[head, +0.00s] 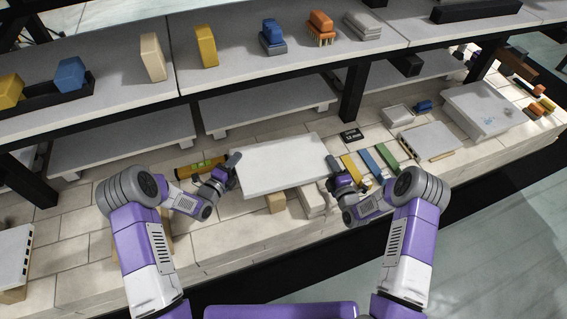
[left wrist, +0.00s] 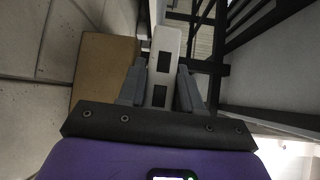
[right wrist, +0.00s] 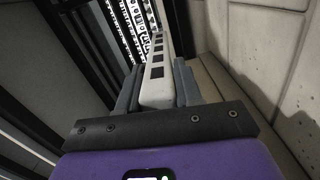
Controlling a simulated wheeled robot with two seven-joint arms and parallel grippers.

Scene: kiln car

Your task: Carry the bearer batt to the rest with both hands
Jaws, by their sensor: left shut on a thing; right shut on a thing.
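The bearer batt is a pale flat slab (head: 282,163) held between my two grippers over the brick deck, tilted in the head picture. My left gripper (head: 231,171) is shut on its left end; the left wrist view shows the batt's edge with dark square holes (left wrist: 164,50) between the fingers. My right gripper (head: 334,172) is shut on its right end; the holed edge also shows between the fingers in the right wrist view (right wrist: 157,65). I cannot tell for sure which thing is the rest. A tan block (head: 275,203) and pale blocks (head: 311,201) show below the batt's near edge.
A yellow level (head: 200,168) lies left of the batt. Yellow (head: 350,167), blue (head: 370,162) and green (head: 387,156) strips lie to the right, beside a black sign (head: 351,135). Another slab (head: 430,140) lies further right. A loaded shelf (head: 280,60) and black posts (head: 352,92) stand behind.

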